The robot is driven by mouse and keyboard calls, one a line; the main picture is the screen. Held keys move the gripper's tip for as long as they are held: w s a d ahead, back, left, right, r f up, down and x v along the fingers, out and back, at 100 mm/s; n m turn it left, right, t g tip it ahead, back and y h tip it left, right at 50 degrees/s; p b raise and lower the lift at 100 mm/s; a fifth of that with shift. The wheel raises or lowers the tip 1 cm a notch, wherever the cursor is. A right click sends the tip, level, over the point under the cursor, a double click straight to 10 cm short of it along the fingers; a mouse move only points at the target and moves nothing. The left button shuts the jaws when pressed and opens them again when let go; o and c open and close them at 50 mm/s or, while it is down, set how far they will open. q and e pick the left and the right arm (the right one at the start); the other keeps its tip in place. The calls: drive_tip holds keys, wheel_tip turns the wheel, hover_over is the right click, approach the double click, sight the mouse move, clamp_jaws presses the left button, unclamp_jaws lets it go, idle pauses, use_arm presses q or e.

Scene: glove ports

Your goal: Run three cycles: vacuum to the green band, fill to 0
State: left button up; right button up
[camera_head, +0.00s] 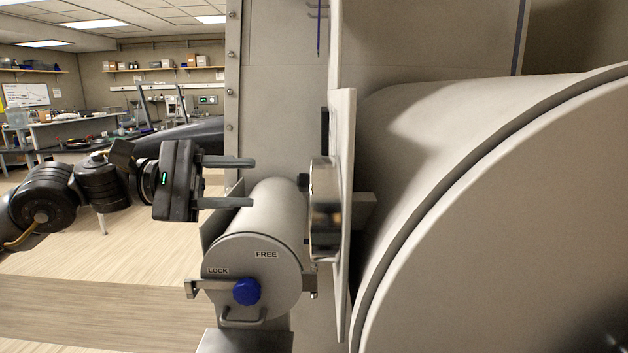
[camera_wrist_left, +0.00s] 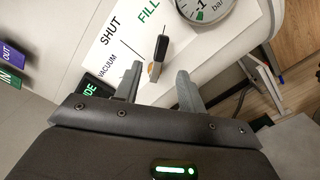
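My left gripper (camera_head: 253,180) is open, its two fingers apart and pointing right toward the edge-on white panel (camera_head: 343,240). In the left wrist view, the panel (camera_wrist_left: 112,45) carries the words VACUUM, SHUT and FILL. A dark valve lever (camera_wrist_left: 161,48) stands out between and beyond my fingertips (camera_wrist_left: 157,75), with gaps on both sides; its exact setting is hard to tell. The pressure gauge (camera_wrist_left: 203,8) is cut off at the top; "-1", "bar" and some green show, but I cannot read its needle. In the head view only the gauge's metal side (camera_head: 324,210) shows. My right gripper is not in view.
Below my left gripper is a small cylindrical chamber (camera_head: 272,215) with LOCK and FREE labels, a blue knob (camera_head: 246,291) and a handle. A large pale cylinder (camera_head: 450,150) fills the right. Open floor (camera_head: 110,270) lies left; benches (camera_head: 80,125) stand farther back.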

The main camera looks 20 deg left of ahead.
sight(306, 182)
use_arm(q)
drive_tip(key=shift+p+x, duration=1.6)
drive_tip(key=shift+x, duration=3.55)
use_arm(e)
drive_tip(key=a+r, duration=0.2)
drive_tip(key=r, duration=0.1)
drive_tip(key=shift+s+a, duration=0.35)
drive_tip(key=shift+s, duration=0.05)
use_arm(q)
drive_tip(key=shift+c, duration=0.3)
drive_tip(key=shift+a, duration=0.1)
clamp_jaws()
